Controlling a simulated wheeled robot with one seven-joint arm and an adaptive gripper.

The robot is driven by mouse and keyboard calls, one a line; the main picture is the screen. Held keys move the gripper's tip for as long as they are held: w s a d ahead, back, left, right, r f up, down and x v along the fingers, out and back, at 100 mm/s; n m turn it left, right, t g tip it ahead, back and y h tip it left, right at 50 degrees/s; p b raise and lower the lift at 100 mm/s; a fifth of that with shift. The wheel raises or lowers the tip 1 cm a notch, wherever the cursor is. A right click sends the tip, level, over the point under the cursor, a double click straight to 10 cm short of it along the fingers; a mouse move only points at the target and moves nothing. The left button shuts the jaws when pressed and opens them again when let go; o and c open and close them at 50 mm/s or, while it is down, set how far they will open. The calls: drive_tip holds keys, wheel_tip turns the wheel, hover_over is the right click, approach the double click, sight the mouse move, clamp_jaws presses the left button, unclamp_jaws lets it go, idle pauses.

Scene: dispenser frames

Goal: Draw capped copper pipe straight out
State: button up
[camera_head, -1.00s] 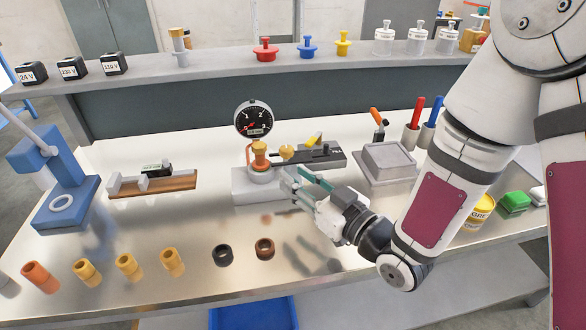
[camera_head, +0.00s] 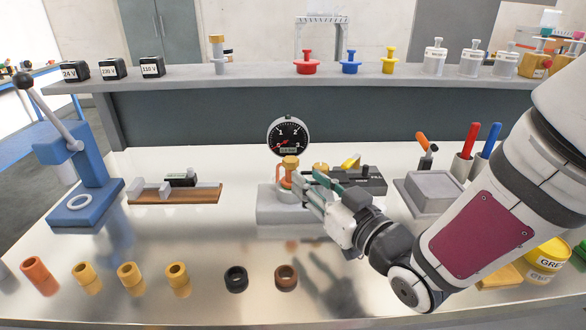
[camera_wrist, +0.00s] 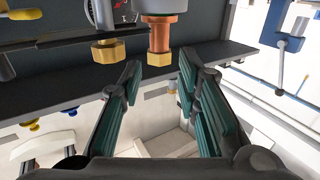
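The capped copper pipe (camera_head: 289,175) stands upright in a grey block (camera_head: 272,213) below a round dial gauge (camera_head: 288,136), with a brass cap on top. In the wrist view, which looks upside down, its copper body (camera_wrist: 159,36) hangs from a grey collar, with the brass hex cap (camera_wrist: 160,58) at its end. My gripper (camera_head: 304,187) reaches in from the right, close to the pipe. In the wrist view my gripper (camera_wrist: 160,68) is open, with its fingertips on either side of the cap and gaps visible. The pipe's lower end is hidden in the block.
A second brass fitting (camera_head: 320,168) and a dark tool (camera_head: 357,179) lie just right of the pipe. A grey box (camera_head: 430,191) stands further right. Several fittings and two rings line the front edge. A blue press (camera_head: 86,180) stands left.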

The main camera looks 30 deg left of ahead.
sight(295, 168)
drive_tip(key=x, duration=0.8)
drive_tip(key=shift+r, duration=0.1)
drive_tip(key=shift+c, duration=0.2)
drive_tip(key=shift+d, duration=0.1)
clamp_jaws()
drive_tip(key=shift+r+p, duration=1.4)
drive_tip(key=shift+r, duration=1.9)
